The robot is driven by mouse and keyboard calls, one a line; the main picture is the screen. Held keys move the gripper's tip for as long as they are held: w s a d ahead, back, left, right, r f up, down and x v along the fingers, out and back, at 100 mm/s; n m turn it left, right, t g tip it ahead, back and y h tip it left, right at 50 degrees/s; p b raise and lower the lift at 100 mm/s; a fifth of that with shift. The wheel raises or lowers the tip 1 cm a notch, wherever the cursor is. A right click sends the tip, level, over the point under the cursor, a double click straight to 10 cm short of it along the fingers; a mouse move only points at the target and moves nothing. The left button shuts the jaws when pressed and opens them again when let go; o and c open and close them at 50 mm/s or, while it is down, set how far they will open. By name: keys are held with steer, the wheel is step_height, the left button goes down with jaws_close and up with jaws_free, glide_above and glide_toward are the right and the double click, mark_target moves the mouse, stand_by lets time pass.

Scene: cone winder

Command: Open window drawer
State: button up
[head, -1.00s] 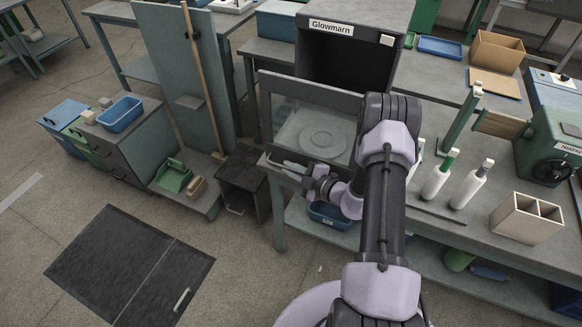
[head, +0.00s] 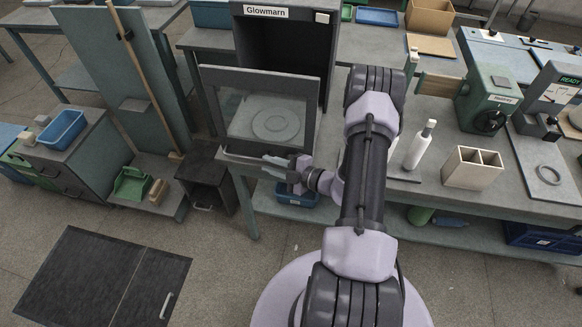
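The dark-framed window panel (head: 211,102) stands upright at the front of the black box labelled Glowmarn (head: 283,42). A round plate (head: 275,124) shows through its clear pane. A pale bar handle (head: 243,158) runs along the panel's lower edge. My gripper (head: 274,162) reaches in from the right at the handle's right part. Its fingers are small and overlap the handle in the picture, so I cannot tell whether they touch or grip it.
A dark cabinet (head: 205,186) with a handle stands left of the bench, below the panel. A blue bin (head: 297,194) sits under it. A white bottle (head: 419,146) and a divided box (head: 472,168) stand on the bench at right. Floor at front left is open around a black panel (head: 75,277).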

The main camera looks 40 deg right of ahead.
steer(key=p+v, duration=0.1)
steer(key=v, duration=0.7)
steer(key=shift+s, duration=0.35)
steer(key=shift+d+r, duration=0.1)
steer(key=a+r+n+g+y+b, duration=0.15)
steer(key=a+r+n+g, duration=0.35)
steer(key=a+r+n, duration=0.6)
steer(key=a+r+n+g+y+b, duration=0.1)
steer(key=a+r+n+g+y, duration=0.3)
steer(key=a+n, duration=0.8)
steer(key=s+a+r+n+h+b, duration=0.1)
steer(key=s+r+n+h, duration=0.3)
steer(key=n, duration=1)
steer(key=s+a+r+n+h+b, duration=0.1)
steer(key=s+r+n+h, duration=0.4)
steer(key=n, duration=1)
steer(key=s+r, duration=0.1)
steer(key=s, duration=0.2)
steer(key=shift+s+a+r+b, duration=0.3)
steer(key=shift+r, duration=0.1)
